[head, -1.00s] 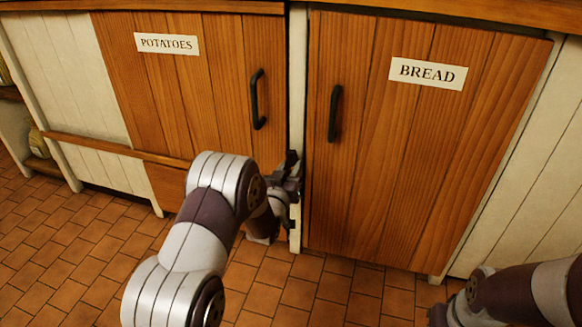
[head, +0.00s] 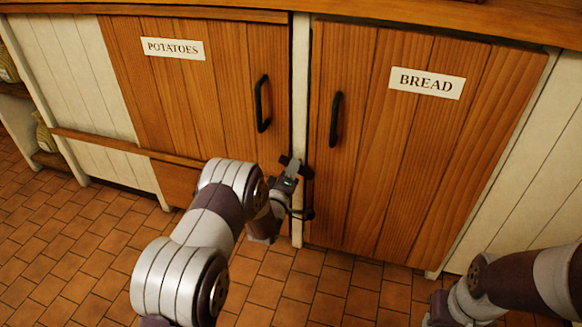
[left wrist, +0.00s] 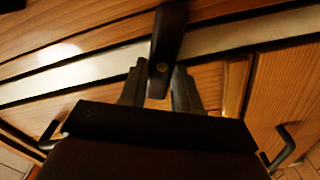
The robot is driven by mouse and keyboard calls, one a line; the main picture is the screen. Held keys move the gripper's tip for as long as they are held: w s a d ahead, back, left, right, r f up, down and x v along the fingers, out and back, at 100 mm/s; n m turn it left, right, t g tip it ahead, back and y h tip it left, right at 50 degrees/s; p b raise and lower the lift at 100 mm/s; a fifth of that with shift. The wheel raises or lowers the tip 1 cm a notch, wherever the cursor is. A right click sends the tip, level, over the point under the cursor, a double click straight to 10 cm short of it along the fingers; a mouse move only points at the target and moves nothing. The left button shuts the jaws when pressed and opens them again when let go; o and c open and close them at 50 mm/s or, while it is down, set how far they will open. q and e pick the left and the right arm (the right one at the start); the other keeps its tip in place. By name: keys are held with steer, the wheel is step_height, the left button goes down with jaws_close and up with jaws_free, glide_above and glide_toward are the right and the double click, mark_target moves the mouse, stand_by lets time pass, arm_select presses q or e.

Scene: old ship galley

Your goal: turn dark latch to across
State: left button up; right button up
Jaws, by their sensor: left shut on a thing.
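The dark latch (head: 306,173) sits on the pale post (head: 298,215) between the potatoes door (head: 218,90) and the bread door (head: 375,150). It lies across the post, slanting down to the right in the head view. In the left wrist view the latch (left wrist: 168,35) crosses the pale strip nearly squarely. My left gripper (head: 292,170) is at the latch, its fingers closed on either side of it. The fingers hide part of the latch. My right gripper (head: 437,310) is low at the right, away from the doors; its jaws are not clear.
Each door has a dark handle, on the potatoes door (head: 262,103) and on the bread door (head: 335,118), above my left gripper. Both doors look closed. The counter edge (head: 440,18) runs above. Tiled floor (head: 60,245) is clear in front.

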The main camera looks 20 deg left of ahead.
arm_select(q)
steer(key=n, duration=0.1)
steer(key=n+p, duration=0.1)
steer(key=n, duration=0.2)
steer(key=shift+f+n, duration=0.25)
steer(key=shift+n, duration=0.15)
steer(key=shift+p, duration=0.3)
steer(key=o, duration=1.1)
steer(key=shift+a, duration=0.1)
steer(key=shift+c, duration=0.2)
steer(key=shift+s, duration=0.1)
steer(key=s+p, duration=0.6)
steer(key=s, duration=0.6)
steer(key=shift+s+a, duration=0.2)
steer(key=shift+s, duration=0.1)
